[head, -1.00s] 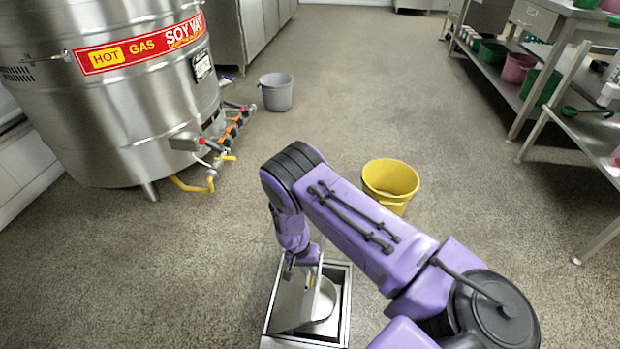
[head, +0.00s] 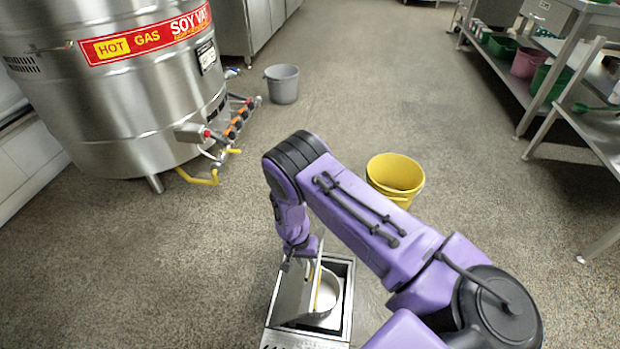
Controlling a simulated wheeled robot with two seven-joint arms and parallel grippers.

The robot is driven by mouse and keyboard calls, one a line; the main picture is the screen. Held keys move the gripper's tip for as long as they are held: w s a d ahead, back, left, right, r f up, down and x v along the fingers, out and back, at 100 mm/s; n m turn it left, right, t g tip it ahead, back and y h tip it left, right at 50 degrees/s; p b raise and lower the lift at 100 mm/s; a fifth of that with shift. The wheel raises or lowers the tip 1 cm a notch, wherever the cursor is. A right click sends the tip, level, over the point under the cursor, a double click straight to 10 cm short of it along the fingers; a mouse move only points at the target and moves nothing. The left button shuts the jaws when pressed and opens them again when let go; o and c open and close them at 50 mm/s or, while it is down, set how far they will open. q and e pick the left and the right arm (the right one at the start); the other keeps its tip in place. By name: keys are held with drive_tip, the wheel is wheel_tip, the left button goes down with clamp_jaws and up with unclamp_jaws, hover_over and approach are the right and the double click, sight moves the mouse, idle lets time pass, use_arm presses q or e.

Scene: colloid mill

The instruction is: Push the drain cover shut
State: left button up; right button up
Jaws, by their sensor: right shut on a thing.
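The drain cover (head: 293,299) is a flat metal plate that stands tilted up from the left side of the drain. The floor drain (head: 347,310) is a square metal frame, open, with a round pale bowl (head: 329,294) inside. The cover hides part of the bowl and the left of the opening. My right gripper (head: 290,264) is at the cover's raised upper end, pointing down and shut on it; the fingertips are small and partly hidden. My left gripper is not in view.
A yellow bucket (head: 394,178) stands beyond my right arm. A large steel soy vat (head: 120,110) with valves and a yellow pipe (head: 200,178) stands at the left. A grey bucket (head: 283,84) is behind it. Steel shelves line the right. The floor around the drain is clear.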

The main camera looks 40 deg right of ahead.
drive_tip(key=p+v, duration=0.2)
drive_tip(key=v, duration=0.7)
drive_tip(key=shift+p, duration=0.4)
drive_tip(key=shift+s+d, duration=0.1)
drive_tip(key=s+n+t+h, duration=0.25)
drive_tip(key=s+t, duration=0.25)
drive_tip(key=s, duration=1.9)
wheel_tip(320, 180, up, 27)
drive_tip(key=p, duration=2.7)
drive_tip(key=shift+w+f+y, duration=0.15)
drive_tip(key=shift+w+y, duration=0.05)
drive_tip(key=shift+y, duration=0.15)
drive_tip(key=shift+n, duration=0.25)
